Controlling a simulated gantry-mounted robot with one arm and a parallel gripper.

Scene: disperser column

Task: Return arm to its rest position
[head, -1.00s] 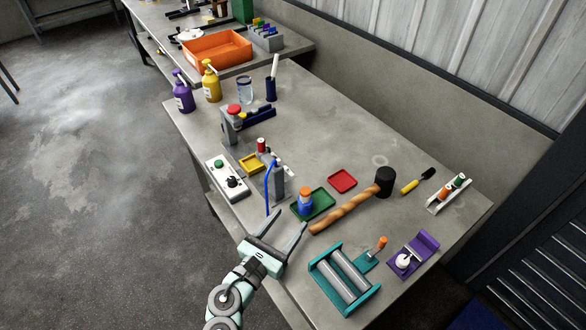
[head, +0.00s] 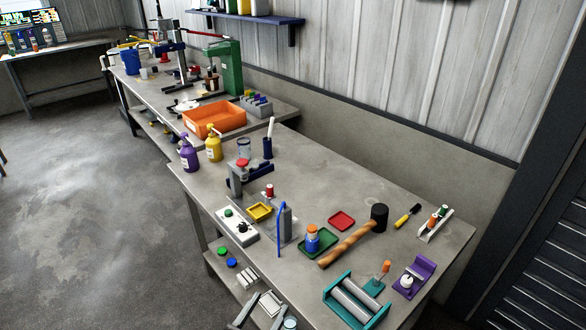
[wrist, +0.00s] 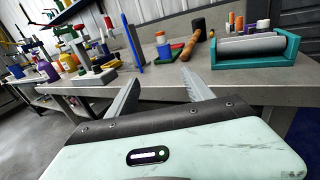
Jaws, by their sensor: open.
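My gripper (head: 264,310) is at the bottom edge of the head view, low in front of the workbench (head: 400,215), with most of the arm out of frame. In the wrist view my gripper (wrist: 159,80) shows two grey fingers spread apart with nothing between them. The fingers point toward the bench's front edge and the objects on it. The blue upright rod (head: 281,228) of the column stand rises near the bench's front edge. A blue bottle with an orange cap (head: 312,238) stands in the green tray (head: 332,243).
A teal roller stand (head: 357,300), a mallet (head: 350,243) and a purple holder (head: 414,278) are on the bench's right part. A white control box (head: 237,226) is at its front left. A lower shelf carries green and blue round items (head: 227,257). Open floor lies left.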

